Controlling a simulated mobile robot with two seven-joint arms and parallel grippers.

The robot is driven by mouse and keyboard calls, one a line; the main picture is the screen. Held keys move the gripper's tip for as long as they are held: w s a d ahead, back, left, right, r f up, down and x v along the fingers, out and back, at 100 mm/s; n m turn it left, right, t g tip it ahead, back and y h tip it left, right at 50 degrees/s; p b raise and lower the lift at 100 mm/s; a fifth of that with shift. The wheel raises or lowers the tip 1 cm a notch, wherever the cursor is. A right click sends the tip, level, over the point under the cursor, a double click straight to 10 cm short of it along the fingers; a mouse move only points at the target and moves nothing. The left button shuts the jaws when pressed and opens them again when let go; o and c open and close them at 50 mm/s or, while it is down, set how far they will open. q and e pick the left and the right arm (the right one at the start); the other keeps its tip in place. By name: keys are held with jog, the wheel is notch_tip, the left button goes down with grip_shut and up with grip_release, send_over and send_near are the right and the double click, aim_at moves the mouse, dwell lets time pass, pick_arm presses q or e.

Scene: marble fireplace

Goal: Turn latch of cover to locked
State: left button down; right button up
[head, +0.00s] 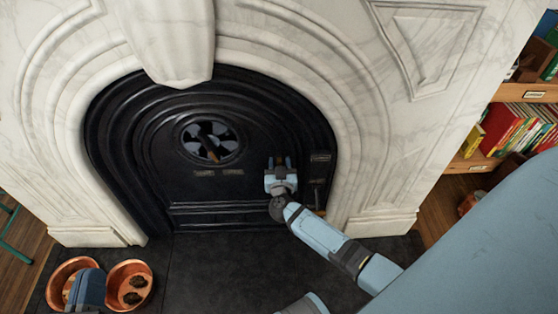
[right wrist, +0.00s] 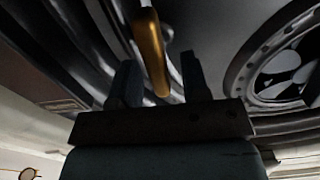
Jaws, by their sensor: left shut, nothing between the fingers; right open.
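The black cover (head: 258,192) fills the fireplace arch and looks closed. Its latch handle (head: 319,205), dark with a brass end, is at the lower right and points downward. In the right wrist view the brass handle (right wrist: 151,50) appears between the finger outlines; I cannot tell the depth. My right gripper (head: 281,162) is open in front of the cover, left of and above the handle, apparently not holding it. It also shows in the right wrist view (right wrist: 160,80). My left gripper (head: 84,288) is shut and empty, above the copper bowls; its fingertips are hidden.
Two copper bowls (head: 130,287) sit on the dark hearth (head: 215,270) at lower left, one with brown lumps. The round vent (head: 210,141) is on the cover. The marble surround (head: 362,130) frames the arch. Bookshelves (head: 515,135) stand right. The middle hearth is clear.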

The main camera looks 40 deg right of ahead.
jog(key=shift+w+d, duration=0.1)
jog(key=shift+w, duration=0.05)
grip_shut()
